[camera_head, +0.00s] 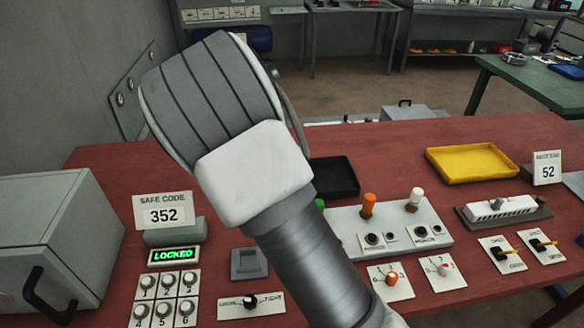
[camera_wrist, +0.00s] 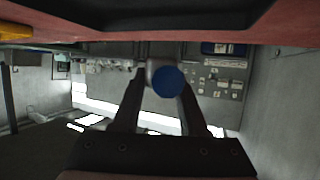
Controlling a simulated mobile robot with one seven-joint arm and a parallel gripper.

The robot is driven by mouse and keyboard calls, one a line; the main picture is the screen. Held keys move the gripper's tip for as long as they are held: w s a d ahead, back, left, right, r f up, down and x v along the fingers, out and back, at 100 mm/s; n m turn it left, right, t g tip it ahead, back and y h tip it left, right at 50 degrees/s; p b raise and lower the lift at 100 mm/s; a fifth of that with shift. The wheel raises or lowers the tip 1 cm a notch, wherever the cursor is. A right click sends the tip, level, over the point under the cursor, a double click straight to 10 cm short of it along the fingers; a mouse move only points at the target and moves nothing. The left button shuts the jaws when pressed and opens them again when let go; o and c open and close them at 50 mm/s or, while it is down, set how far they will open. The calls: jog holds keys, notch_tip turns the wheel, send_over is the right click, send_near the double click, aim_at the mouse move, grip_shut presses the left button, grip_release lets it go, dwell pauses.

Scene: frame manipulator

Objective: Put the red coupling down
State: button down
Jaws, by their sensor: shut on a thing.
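My gripper (camera_wrist: 163,88) shows in the wrist view, with its two dark fingers closing in on a small grey piece with a round blue end (camera_wrist: 168,81). The gripper is shut on this piece, which is held clear of the table. No red coupling can be made out; the held piece shows blue and grey. In the head view my own arm covers the middle of the picture, and the gripper and the held piece are hidden behind it.
The red table (camera_head: 400,150) carries a black tray (camera_head: 334,177), partly behind my arm, and a yellow tray (camera_head: 472,163). A grey panel (camera_head: 440,243) bears an orange peg (camera_head: 368,205) and a white peg (camera_head: 414,200). A grey safe (camera_head: 50,235) stands left, its display reading LOCKED.

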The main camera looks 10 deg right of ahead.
jog(key=w+f, duration=0.1)
jog(key=w+a+f, duration=0.1)
jog(key=w, duration=0.1)
jog(key=shift+a+f, duration=0.1)
jog(key=shift+a, duration=0.1)
jog(key=shift+f+b, duration=0.5)
jog(key=shift+f, duration=1.35)
jog(key=shift+f+b, duration=0.55)
jog(key=shift+f, duration=0.1)
jog(key=shift+c, duration=2.2)
grip_release()
jog(key=shift+r, duration=0.15)
